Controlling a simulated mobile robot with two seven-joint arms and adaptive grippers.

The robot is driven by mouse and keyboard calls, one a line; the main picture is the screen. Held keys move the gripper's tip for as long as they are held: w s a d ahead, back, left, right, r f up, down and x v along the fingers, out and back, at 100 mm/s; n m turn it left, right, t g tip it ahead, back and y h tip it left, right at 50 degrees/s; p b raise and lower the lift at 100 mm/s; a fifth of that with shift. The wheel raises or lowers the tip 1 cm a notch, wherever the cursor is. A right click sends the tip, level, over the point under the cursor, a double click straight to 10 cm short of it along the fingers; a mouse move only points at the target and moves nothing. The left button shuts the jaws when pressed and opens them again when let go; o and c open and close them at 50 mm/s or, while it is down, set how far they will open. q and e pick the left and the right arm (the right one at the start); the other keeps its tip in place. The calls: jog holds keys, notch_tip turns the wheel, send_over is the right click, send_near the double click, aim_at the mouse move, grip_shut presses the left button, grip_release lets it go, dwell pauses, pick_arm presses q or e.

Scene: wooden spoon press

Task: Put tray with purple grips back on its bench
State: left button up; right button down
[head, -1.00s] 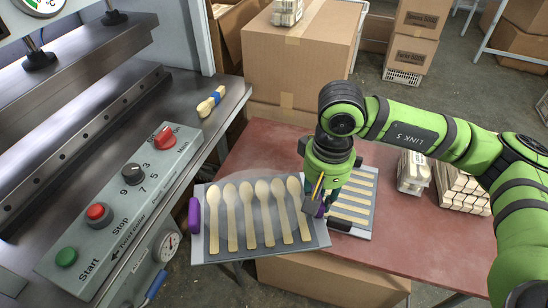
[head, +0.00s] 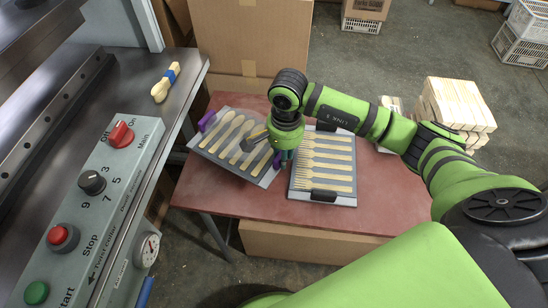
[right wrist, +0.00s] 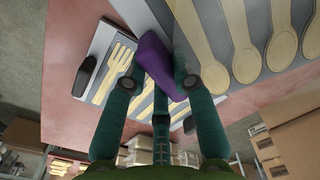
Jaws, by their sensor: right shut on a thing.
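The grey tray with purple grips (head: 204,150) carries a row of wooden spoons and is over the left part of the red bench (head: 330,219), turned at an angle to it. Its far-left purple grip (head: 207,122) is free. My right gripper (head: 283,160) is shut on the other purple grip, which shows between the fingers in the right wrist view (right wrist: 158,66). I cannot tell whether the tray touches the bench. My left gripper is not in view.
A tray with black grips (head: 325,194) and wooden forks lies on the bench just right of the spoon tray. Stacked wooden pieces (head: 455,103) are at the right. The press control panel (head: 100,210) is at the left, with tied spoons (head: 165,84) behind. A cardboard box (head: 250,40) stands behind the bench.

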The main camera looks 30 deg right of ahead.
jog(key=shift+w+a+f, duration=0.3)
jog(key=shift+w+f, duration=0.05)
jog(key=shift+w, duration=0.15)
jog(key=shift+w+a+f, duration=0.3)
jog(key=shift+w+f, duration=0.05)
jog(key=shift+w, duration=0.1)
notch_tip(320, 180, down, 3)
jog(key=shift+f+p, duration=0.15)
jog(key=shift+p, duration=0.5)
jog(key=shift+f, duration=0.25)
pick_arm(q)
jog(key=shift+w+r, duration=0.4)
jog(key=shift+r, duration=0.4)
pick_arm(e)
jog(key=shift+f, duration=0.2)
jog(key=c, duration=1)
grip_release()
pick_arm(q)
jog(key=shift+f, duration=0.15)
